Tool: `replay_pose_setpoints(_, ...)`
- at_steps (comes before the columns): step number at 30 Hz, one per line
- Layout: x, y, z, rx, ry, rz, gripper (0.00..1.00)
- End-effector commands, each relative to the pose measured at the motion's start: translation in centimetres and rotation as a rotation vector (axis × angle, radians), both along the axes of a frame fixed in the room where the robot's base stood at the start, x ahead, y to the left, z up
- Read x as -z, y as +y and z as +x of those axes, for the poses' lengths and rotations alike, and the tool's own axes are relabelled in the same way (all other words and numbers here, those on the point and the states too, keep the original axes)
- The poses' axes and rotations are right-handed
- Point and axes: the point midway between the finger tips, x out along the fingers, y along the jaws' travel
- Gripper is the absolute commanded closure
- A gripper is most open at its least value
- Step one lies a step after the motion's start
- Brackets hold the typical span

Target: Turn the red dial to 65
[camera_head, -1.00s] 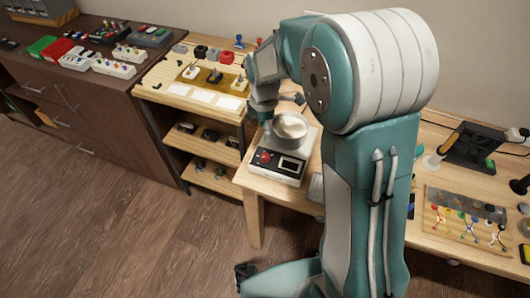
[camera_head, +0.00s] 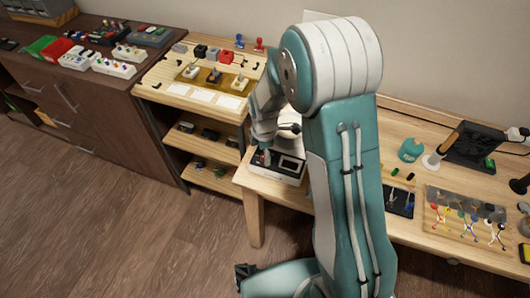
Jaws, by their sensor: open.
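The white device (camera_head: 291,178) with a dark front panel and a small display (camera_head: 290,164) sits on the front left of the wooden workbench. My gripper (camera_head: 262,153) is at the left end of this front panel, where the red dial is. It reads as open, but its fingers are small and partly hidden by the arm. The red dial is almost fully covered by my gripper, so I cannot tell its angle or whether the fingers touch it. The display digits are too small to read. My arm hides most of the top of the device.
A wooden rack (camera_head: 160,88) with several small parts stands left of the bench, beside a dark cabinet (camera_head: 62,84). On the bench to the right are a teal bottle (camera_head: 411,150), a dark tray (camera_head: 400,203) and a board with coloured wires (camera_head: 465,215).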

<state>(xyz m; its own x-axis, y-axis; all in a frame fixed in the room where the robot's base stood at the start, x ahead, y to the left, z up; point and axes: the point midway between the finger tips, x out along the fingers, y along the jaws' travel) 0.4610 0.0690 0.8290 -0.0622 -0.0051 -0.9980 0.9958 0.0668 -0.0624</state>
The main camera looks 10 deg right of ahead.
Motion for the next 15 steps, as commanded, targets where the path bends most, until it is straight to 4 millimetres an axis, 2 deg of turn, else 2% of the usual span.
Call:
replay_pose_setpoints(1,-0.02,0.00,0.00,0.000,0.000,0.000,0.24)
replay_pose_setpoints(2,-0.02,0.00,0.00,0.000,0.000,0.000,0.33)
replay_pose_setpoints(3,-0.03,0.00,0.00,0.000,0.000,0.000,0.51)
replay_pose_setpoints(5,-0.03,-0.01,0.00,0.000,0.000,0.000,0.78)
replay_pose_setpoints(6,-0.03,-0.01,0.00,0.000,0.000,0.000,0.96)
replay_pose_setpoints(7,-0.04,-0.01,0.01,0.000,0.000,0.000,1.00)
replay_pose_setpoints(15,0.00,0.00,0.08,0.007,-0.001,0.001,1.00)
